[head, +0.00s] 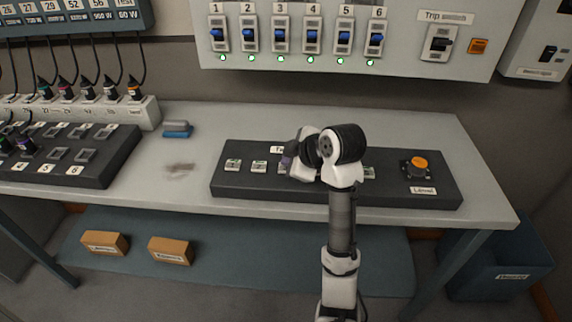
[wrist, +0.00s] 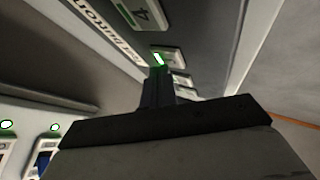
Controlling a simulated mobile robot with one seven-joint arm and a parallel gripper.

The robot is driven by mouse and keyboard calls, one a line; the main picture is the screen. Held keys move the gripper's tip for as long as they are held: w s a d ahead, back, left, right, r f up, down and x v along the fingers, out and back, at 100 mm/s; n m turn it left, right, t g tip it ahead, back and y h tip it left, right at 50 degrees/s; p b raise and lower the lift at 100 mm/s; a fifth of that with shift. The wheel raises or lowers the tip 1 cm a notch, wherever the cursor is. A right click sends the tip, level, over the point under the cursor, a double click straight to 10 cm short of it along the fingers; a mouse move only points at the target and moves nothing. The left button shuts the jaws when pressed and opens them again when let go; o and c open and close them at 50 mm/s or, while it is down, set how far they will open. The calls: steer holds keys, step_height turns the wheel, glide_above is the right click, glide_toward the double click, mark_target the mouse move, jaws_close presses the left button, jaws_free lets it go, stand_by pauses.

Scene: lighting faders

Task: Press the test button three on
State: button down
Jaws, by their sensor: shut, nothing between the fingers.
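The dark test button box (head: 225,187) stands on the bench in the head view, with a row of small pale buttons. My gripper (head: 287,161) is shut and empty, low over the row, right of the second button (head: 260,167). In the wrist view my shut fingertips (wrist: 158,72) are at a button plate with a bright green light (wrist: 158,59). This plate is beside the one marked 4 (wrist: 145,14) and its own number is hidden; its place in the row fits button three. I cannot tell whether the fingers touch it or whether it is pushed in.
An orange round button (head: 419,164) sits on the same box at the right. Above are breakers (head: 281,35) numbered from 1 with green lamps lit, and a Trip switch (head: 438,43). A blue block-like object (head: 177,129) lies left of the box. The bench front is clear.

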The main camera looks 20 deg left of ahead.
steer(key=shift+r, duration=0.4)
step_height(320, 180, up, 6)
steer(key=p, duration=0.5)
steer(key=shift+f, duration=0.1)
